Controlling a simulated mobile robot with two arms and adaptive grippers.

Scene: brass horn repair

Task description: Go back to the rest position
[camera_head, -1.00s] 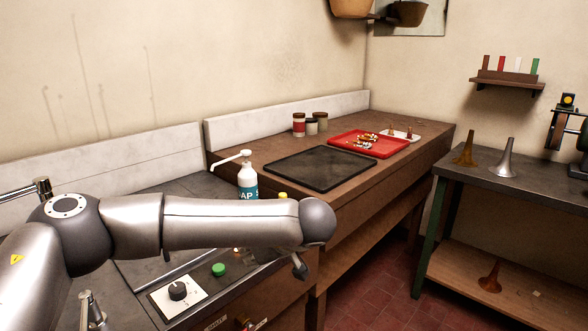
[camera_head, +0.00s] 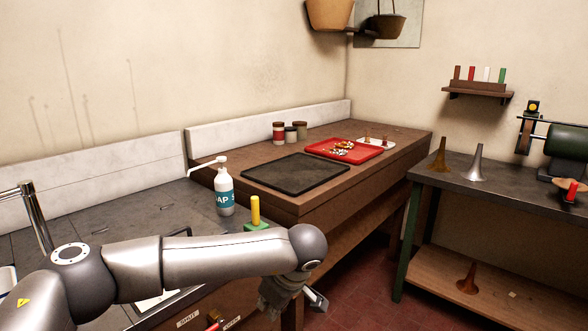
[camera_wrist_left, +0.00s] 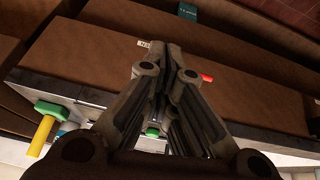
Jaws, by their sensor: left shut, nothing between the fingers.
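My left arm comes in from the left in the head view and bends downward at its right end. My left gripper (camera_head: 277,297) hangs in front of the front edge of the dark counter. In the left wrist view its fingers (camera_wrist_left: 168,52) are together and hold nothing. My right gripper is not in view.
A soap bottle (camera_head: 224,192) and a yellow-handled green tool (camera_head: 255,212) stand on the dark counter behind my arm. A black mat (camera_head: 296,174) and red tray (camera_head: 343,150) lie on the brown bench. A metal-topped table (camera_head: 510,188) holding horn bells stands right.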

